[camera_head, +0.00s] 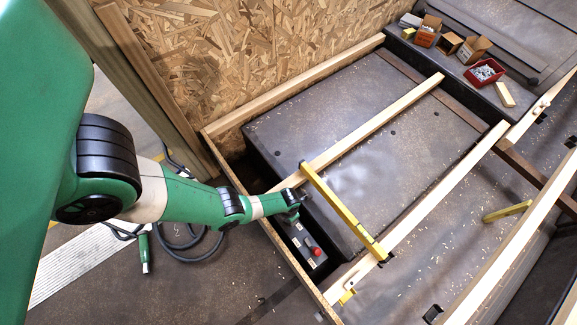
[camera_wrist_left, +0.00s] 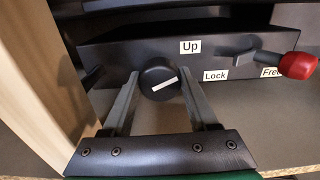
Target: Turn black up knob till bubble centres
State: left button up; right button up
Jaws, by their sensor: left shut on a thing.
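The black knob (camera_wrist_left: 156,84) sits on the front of a dark control box under an "Up" label (camera_wrist_left: 190,47). Its white pointer line lies nearly level, its right end tilted slightly up. My left gripper (camera_wrist_left: 160,88) is shut on the knob, one finger on each side. In the head view my left gripper (camera_head: 292,212) is at the box and hides the knob. A yellow spirit level (camera_head: 340,208) lies across two wooden rails; its bubble is too small to make out. My right gripper is not in view.
A red-handled lever (camera_wrist_left: 298,66) is right of the knob, by "Lock" (camera_wrist_left: 215,75) and "Free" labels. A wooden board (camera_wrist_left: 35,70) stands close on the left. Small boxes and a red tray of screws (camera_head: 484,73) are at the back right.

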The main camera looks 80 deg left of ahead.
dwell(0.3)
pick_arm(q)
jog(key=o, duration=1.4)
jog(key=shift+c, duration=0.2)
notch_tip(320, 180, up, 12)
jog(key=p, duration=1.1)
jog(key=shift+f, duration=0.15)
